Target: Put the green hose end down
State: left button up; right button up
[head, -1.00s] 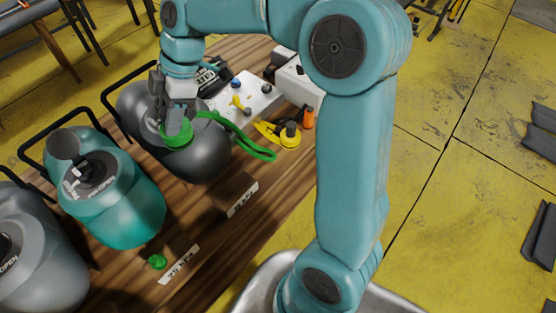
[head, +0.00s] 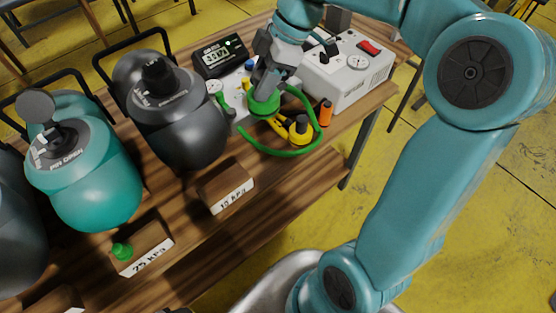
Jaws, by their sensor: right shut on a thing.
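My right gripper (head: 268,88) points down and is shut on the green hose end (head: 265,104), a green ring-like fitting. My left gripper does not show.
An orange marker (head: 325,112) stands near the right edge. Wooden blocks with pressure labels (head: 225,187) lie in front.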

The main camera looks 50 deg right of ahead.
jog(key=shift+s+d+f, duration=0.2)
jog(key=shift+d+f, duration=0.2)
notch_tip(320, 180, down, 20)
jog(key=shift+s+d+f+b, duration=0.1)
jog(key=shift+s+d+b, duration=0.05)
jog(key=shift+b, duration=0.7)
jog(key=shift+f, duration=0.15)
jog(key=shift+f, duration=0.1)
jog(key=o, duration=1.1)
